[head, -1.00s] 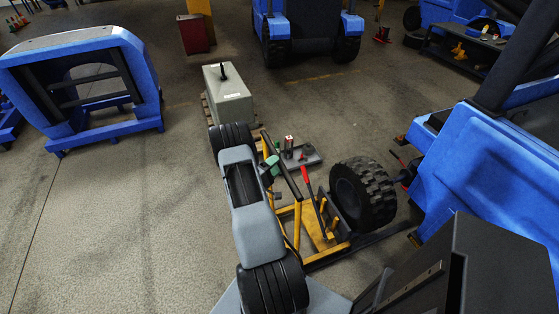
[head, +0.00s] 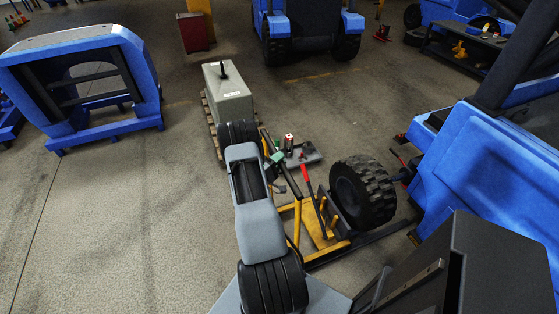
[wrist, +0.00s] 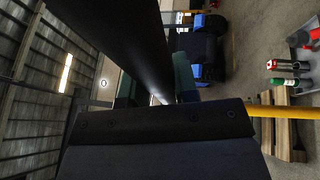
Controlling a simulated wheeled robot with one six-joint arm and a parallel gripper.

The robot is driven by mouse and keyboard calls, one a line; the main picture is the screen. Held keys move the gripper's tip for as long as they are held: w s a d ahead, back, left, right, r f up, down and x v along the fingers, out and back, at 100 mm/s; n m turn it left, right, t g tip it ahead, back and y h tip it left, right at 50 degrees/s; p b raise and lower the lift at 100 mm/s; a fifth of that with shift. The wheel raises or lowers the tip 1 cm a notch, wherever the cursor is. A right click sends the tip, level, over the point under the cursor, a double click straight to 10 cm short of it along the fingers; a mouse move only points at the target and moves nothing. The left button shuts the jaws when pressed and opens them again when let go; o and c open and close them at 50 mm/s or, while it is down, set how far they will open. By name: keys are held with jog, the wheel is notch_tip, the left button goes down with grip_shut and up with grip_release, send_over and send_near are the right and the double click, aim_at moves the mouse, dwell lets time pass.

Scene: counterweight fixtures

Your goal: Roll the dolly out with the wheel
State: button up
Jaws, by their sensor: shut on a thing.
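The yellow dolly (head: 318,238) stands low on the floor in the head view, with a red-gripped lever (head: 304,174). The big black wheel (head: 374,188) stands upright at the dolly's right side. It is beside the blue vehicle (head: 490,165), near a dark hub (head: 404,173); whether they touch is unclear. My gripper (head: 276,159) is at the dolly's black handle bar (head: 290,182), left of the wheel. In the wrist view my gripper (wrist: 155,88) has its green-padded fingers on both sides of the black bar (wrist: 115,40), shut on it. The bar hides part of the fingers.
A grey tray (head: 308,158) with small red and green items lies just behind the dolly. A grey box (head: 228,95) stands on a pallet behind my arm. A blue frame (head: 85,85) is at far left. The floor left of my arm is clear.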

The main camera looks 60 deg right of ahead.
grip_shut()
jog(key=shift+w+a+f+b, duration=0.2)
jog(key=shift+w+a+b, duration=0.1)
jog(key=shift+b, duration=0.5)
jog(key=shift+w+a+r, duration=0.15)
jog(key=shift+a+r, duration=0.05)
jog(key=shift+a, duration=0.1)
jog(key=o, duration=0.7)
grip_release()
jog(key=shift+d, duration=0.15)
jog(key=b+v, duration=0.1)
jog(key=v, duration=1.3)
jog(key=shift+b, duration=0.35)
jog(key=shift+d, duration=0.1)
